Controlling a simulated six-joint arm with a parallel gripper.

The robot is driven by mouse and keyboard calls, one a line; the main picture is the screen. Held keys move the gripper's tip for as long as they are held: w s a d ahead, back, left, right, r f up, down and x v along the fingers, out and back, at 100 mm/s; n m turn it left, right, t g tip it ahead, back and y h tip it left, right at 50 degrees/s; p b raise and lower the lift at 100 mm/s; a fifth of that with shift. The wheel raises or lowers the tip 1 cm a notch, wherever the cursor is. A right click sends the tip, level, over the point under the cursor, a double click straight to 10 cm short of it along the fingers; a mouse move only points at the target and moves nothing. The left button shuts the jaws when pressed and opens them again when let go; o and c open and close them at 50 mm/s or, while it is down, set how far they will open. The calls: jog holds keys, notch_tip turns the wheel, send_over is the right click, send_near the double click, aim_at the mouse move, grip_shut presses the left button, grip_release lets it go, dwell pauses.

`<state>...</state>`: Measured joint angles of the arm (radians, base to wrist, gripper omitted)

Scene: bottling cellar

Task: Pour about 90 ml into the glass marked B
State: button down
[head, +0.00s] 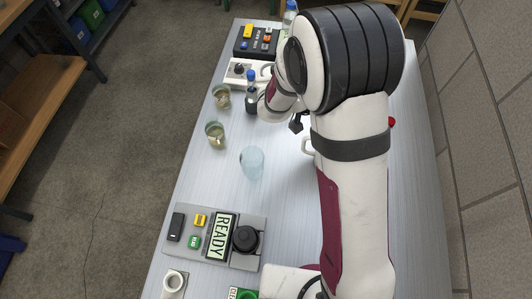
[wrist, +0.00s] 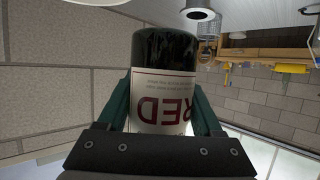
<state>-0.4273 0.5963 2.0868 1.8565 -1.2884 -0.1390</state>
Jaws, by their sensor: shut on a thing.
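In the wrist view my gripper (wrist: 162,112) is shut on a dark bottle (wrist: 165,52) with a white label. Two glasses with some pale yellowish liquid, a far one (head: 221,97) and a nearer one (head: 215,134), stand along the table's left side. A bluish clear glass (head: 252,163), seemingly empty, stands nearer the middle. I can read no letter on any glass, so I cannot tell which is B.
A control panel (head: 267,41) and a white device (head: 240,73) are at the far end. Table is clear around the bluish glass.

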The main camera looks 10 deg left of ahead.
jog(key=s+a+f+n+t+y, duration=0.1)
jog(key=s+a, duration=0.1)
jog(key=a, duration=0.7)
jog(key=s+a+f+n+t+y, duration=0.1)
jog(key=a+f+n, duration=0.1)
jog(key=a, duration=0.6)
jog(key=s+a+f+n+t+y, duration=0.1)
jog(key=s+a+y, duration=0.1)
jog(key=a, duration=0.7)
jog(key=shift+s+a+f+n, duration=0.3)
jog(key=shift+s+a, duration=0.05)
jog(key=shift+t, duration=0.3)
